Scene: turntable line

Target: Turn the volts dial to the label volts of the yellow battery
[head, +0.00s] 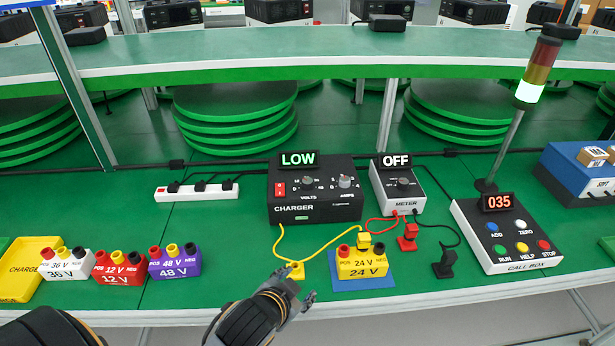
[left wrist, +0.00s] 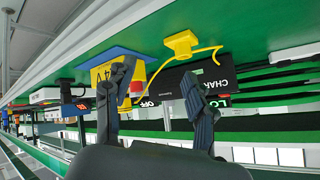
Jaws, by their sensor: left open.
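The charger (head: 285,205) is a black box with a lit LOW display (head: 298,159), a red switch, a volts dial (head: 308,181) and an amps dial (head: 345,181). The volts dial's exact setting is too small to read. The yellow battery (head: 362,268), labelled 24 V, sits on a blue mat (head: 336,290), with a yellow plug (head: 364,240) at its top. My left gripper (head: 290,302) is open at the table's front edge, close to a loose yellow plug (head: 289,287). In the left wrist view its spread fingers (left wrist: 162,85) hold nothing; one partly hides the battery (left wrist: 103,72).
White 36 V (head: 68,268), red 12 V (head: 122,270) and purple 48 V (head: 175,266) batteries stand left. The meter (head: 405,200) reads OFF; red (head: 407,241) and black (head: 445,265) plugs lie before it. A call box (head: 515,255) stands right. Yellow cable crosses before the charger.

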